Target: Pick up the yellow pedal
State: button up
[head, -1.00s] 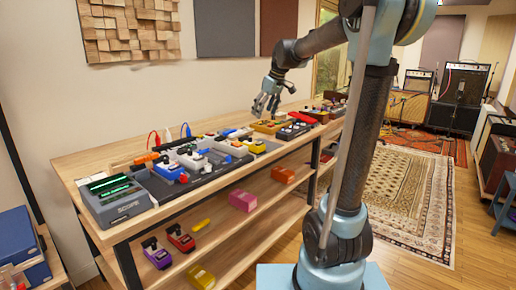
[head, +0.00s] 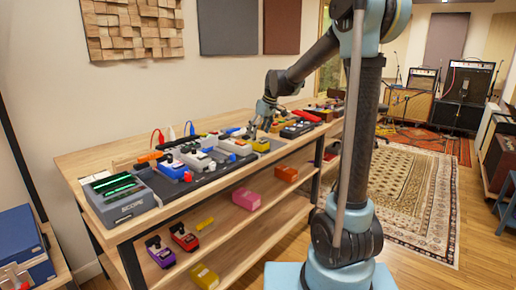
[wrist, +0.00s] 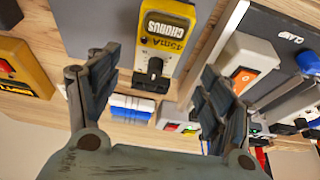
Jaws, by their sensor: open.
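A yellow pedal (wrist: 165,22) lettered CHORUS, with a black knob, lies between and just beyond the fingers in the wrist view. In the head view the yellow pedal (head: 261,146) sits on the bench top, at the right end of the near pedal group. My gripper (head: 258,128) is just above and behind it, and its fingers are spread. In the wrist view my gripper (wrist: 160,62) is open and empty, one finger to each side of the knob end. I cannot tell the exact height gap.
A white pedal with an orange switch (wrist: 246,65) stands close to the right finger. Another yellow pedal (wrist: 22,68) lies at the left. More pedals crowd the bench top (head: 100,163). A lower shelf (head: 235,228) holds several pedals, some yellow.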

aim_at(256, 140)
jog(key=shift+x, duration=2.7)
jog(key=shift+d, duration=0.2)
jog(key=c, duration=1.5)
